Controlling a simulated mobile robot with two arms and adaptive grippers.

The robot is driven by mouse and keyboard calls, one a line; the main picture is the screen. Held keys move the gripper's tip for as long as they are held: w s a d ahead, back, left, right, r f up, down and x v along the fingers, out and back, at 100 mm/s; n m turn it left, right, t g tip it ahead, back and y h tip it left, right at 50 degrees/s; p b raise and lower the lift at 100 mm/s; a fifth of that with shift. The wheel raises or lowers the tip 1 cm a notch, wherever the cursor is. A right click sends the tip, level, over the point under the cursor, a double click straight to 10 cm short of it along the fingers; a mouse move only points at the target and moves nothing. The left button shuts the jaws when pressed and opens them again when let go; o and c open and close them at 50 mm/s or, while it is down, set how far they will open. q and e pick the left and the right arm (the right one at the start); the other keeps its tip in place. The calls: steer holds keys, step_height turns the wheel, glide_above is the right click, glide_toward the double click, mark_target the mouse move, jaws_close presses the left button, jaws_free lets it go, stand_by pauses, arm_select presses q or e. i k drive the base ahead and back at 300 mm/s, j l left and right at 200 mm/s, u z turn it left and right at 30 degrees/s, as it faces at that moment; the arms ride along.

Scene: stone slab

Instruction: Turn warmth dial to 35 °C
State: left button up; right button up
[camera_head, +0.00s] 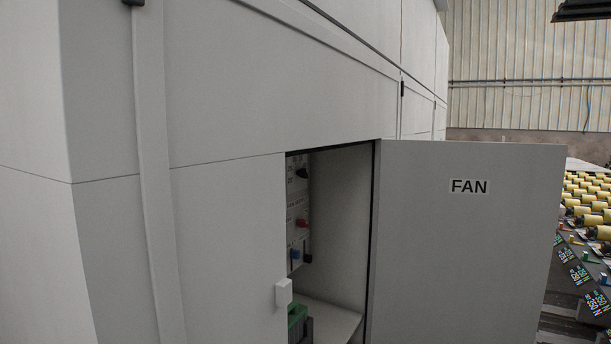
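A narrow control panel (298,205) shows edge-on inside the open cabinet. It carries a black knob (302,172) at the top, a red knob (301,223) in the middle and a blue knob (294,254) lower down, with a dark part (307,257) beside the blue one. The labels are too small and slanted to read, so I cannot tell which is the warmth dial or its setting. The cabinet wall hides part of the panel. Neither of my grippers can be made out in this view.
The cabinet door (450,250), marked FAN, stands open to the right. A white handle (283,293) is at the opening's left edge. A green and grey object (298,320) sits low in the opening. Yellow rolls (585,200) lie far right. A dark object (585,10) overhangs top right.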

mark_target(303, 173)
steer(key=i+l, duration=0.3)
steer(key=l, duration=0.15)
steer(key=i+l+z, duration=0.1)
steer(key=i+l, duration=0.25)
steer(key=l, duration=0.15)
